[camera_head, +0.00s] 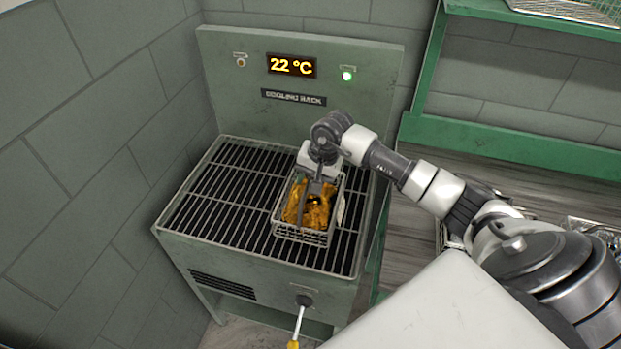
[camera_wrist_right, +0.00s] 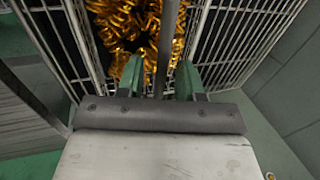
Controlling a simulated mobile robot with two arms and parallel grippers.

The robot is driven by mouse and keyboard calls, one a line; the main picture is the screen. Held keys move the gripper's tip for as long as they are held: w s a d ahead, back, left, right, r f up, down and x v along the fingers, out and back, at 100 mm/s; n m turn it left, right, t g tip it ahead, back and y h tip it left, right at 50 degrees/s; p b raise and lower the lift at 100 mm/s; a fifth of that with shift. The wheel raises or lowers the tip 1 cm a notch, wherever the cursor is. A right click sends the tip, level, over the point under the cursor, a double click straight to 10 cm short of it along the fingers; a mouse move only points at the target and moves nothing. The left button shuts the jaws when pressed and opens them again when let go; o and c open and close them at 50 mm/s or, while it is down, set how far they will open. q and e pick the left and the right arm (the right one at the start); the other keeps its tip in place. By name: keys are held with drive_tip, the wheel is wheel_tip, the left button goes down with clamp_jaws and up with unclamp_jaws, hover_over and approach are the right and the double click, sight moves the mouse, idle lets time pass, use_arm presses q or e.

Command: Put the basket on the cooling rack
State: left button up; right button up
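The wire basket (camera_head: 301,236) holds golden coiled springs (camera_head: 309,207) and sits upright on the right part of the cooling rack (camera_head: 230,190). The rack is a green stand with a black slatted top. My right gripper (camera_head: 318,184) points down over the basket. In the right wrist view its two green fingers (camera_wrist_right: 161,72) stand apart on either side of the basket's handle bar (camera_wrist_right: 163,40), with gaps beside the bar. The springs (camera_wrist_right: 130,25) show beyond the fingers. My left gripper is out of view.
The rack's back panel (camera_head: 230,90) carries a display (camera_head: 291,66) reading 22 °C and a lit green lamp (camera_head: 347,76). A lever (camera_head: 299,325) sticks out at the front. A green shelf (camera_head: 510,140) stands at right. The rack's left side is clear.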

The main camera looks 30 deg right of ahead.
sight(324, 200)
drive_tip(key=shift+r, duration=0.15)
drive_tip(key=shift+d+r, duration=0.15)
drive_tip(key=shift+r, duration=0.1)
drive_tip(key=b+v, duration=0.2)
drive_tip(key=v, duration=0.9)
drive_tip(key=shift+r, duration=0.2)
drive_tip(key=shift+s, duration=0.1)
